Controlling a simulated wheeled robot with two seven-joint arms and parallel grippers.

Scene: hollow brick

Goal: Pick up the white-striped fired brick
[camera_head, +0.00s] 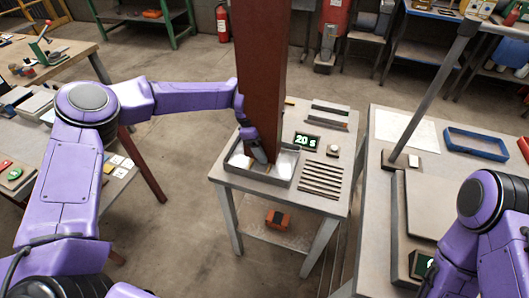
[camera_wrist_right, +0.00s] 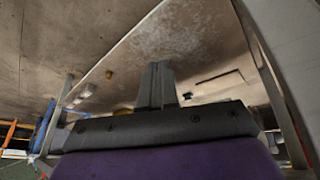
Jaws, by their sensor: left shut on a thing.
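A tall reddish-brown block (camera_head: 262,70) runs from the top of the head view down to a shallow grey tray (camera_head: 228,165) on a small table. I see no white stripes on it and cannot tell whether it is the fired brick. My left gripper (camera_head: 259,153) is at the block's lower end, over the tray, and is shut on what looks like this block. The fingertips and contact are partly hidden. In the right wrist view, my right gripper (camera_wrist_right: 157,85) has its grey fingers together with nothing visible between them.
The small table (camera_head: 325,198) also holds a display (camera_head: 307,141) reading 20 s and several dark bars (camera_head: 321,180). An orange object (camera_head: 278,218) sits on its lower shelf. The right bench has a blue tray (camera_head: 476,144) and a slanted grey pole (camera_head: 431,92).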

